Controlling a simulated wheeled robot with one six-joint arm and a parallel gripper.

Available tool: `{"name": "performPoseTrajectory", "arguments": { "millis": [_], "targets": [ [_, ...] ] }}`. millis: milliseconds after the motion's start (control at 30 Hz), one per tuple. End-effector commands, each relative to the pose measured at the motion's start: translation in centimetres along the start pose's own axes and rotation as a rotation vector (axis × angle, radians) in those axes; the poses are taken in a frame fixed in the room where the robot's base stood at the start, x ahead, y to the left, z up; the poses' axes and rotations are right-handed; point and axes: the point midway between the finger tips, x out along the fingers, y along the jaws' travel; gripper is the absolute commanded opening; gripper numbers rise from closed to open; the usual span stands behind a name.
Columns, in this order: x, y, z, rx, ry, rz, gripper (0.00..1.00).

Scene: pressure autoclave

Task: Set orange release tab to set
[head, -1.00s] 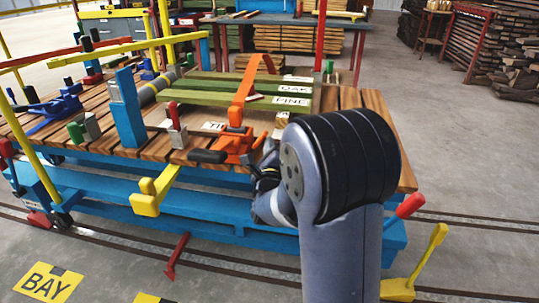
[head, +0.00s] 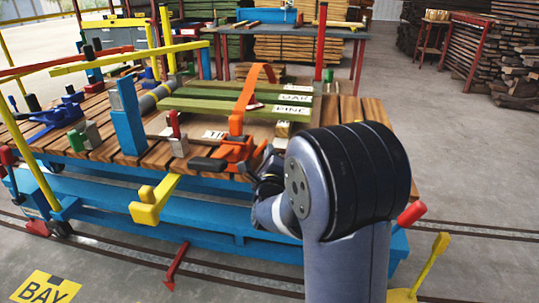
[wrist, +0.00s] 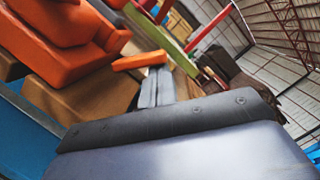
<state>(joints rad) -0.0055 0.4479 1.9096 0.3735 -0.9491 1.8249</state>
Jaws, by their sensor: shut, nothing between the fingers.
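The orange ratchet buckle (head: 236,150) sits at the near edge of the wooden cart deck, on an orange strap (head: 246,95) over green boards. It has a dark handle at its left. A small orange tab (head: 260,148) sticks out at its right; in the wrist view a short orange bar (wrist: 140,60), which looks like this tab, lies at the fingertips. My gripper (wrist: 156,72) is shut and empty, its grey fingers at or just under that bar; I cannot tell if they touch. In the head view my wrist mostly hides the gripper. The large orange buckle body (wrist: 60,45) fills the wrist view's upper left.
A red-handled clamp (head: 177,138) and a blue post (head: 128,118) stand left of the buckle. A yellow lever (head: 150,203) projects from the cart's front. Green boards (head: 225,107) lie behind. The floor at right is mostly clear.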

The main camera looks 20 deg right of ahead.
Motion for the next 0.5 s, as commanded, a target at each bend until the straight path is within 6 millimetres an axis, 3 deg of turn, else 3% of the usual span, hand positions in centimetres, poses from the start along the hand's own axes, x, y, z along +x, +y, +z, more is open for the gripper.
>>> {"name": "performPoseTrajectory", "arguments": {
  "millis": [500],
  "targets": [
    [0.20,-0.23,0.89,-0.035,-0.003,0.006,0.00]
  ]
}}
